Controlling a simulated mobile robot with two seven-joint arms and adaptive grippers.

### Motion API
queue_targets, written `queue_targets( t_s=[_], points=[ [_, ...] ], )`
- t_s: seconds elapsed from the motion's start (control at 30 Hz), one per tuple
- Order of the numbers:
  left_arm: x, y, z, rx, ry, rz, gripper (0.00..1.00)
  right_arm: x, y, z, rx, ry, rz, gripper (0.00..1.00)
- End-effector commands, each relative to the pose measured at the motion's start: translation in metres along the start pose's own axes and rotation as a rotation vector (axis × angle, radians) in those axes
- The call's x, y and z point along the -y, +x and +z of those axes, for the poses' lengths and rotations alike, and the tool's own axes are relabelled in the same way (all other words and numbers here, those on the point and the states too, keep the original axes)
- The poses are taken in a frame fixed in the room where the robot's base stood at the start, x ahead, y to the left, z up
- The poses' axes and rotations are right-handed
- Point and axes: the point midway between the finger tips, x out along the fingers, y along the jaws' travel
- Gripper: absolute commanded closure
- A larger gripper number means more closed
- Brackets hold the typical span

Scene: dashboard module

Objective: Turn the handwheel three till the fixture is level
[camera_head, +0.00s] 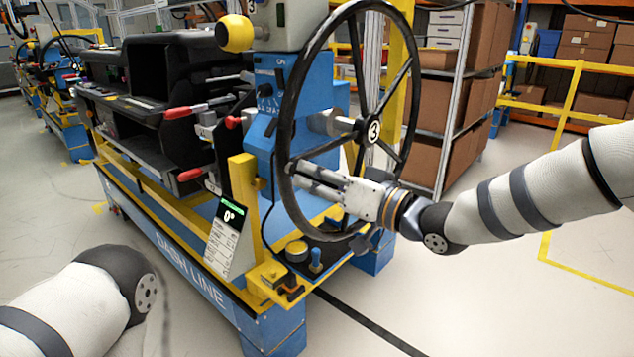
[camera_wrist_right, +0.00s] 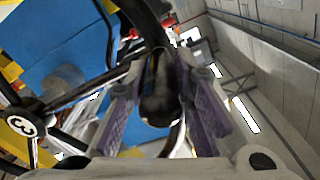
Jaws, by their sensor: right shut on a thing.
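The black handwheel three (camera_head: 373,131) stands upright at the near end of the blue and yellow fixture, with "3" on its hub. It also shows in the right wrist view (camera_wrist_right: 22,125). My right gripper (camera_head: 296,175) is shut on the lower left of its rim. In the right wrist view, the dark rim part runs between the purple-padded fingers (camera_wrist_right: 160,88). The fixture carries a black dashboard module (camera_head: 150,80).
A yellow ball knob (camera_head: 235,33) is left of the wheel's top. Red-tipped clamps (camera_head: 190,174) line the dashboard. A yellow button (camera_head: 297,250) and a blue lever (camera_head: 315,258) sit below the wheel. The floor in front is clear. Shelves with boxes stand behind.

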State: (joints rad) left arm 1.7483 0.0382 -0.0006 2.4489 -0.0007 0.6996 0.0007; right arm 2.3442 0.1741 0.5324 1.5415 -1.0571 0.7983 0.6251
Motion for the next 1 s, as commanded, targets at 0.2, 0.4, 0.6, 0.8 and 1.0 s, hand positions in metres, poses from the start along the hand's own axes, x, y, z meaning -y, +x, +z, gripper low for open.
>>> queue_targets(
  t_s=[0.2,0.4,0.6,0.8,1.0],
  points=[
    [0.000,0.000,0.000,-0.001,0.000,0.000,0.60,0.004,0.001,-0.002,-0.002,-0.007,-0.009,1.00],
    [0.000,0.000,0.000,-0.001,0.000,0.000,0.60,0.004,0.001,-0.001,-0.002,-0.006,-0.009,0.57],
    [0.000,0.000,0.000,0.000,0.000,0.000,0.60,0.002,0.001,-0.001,-0.001,-0.004,-0.006,0.57],
    [0.000,0.000,0.000,0.000,0.000,0.000,0.60,0.000,-0.010,-0.001,0.000,-0.003,-0.002,0.57],
    [0.000,0.000,0.000,0.000,0.000,0.000,0.60,0.002,-0.062,-0.002,-0.003,-0.001,-0.003,0.57]
  ],
)
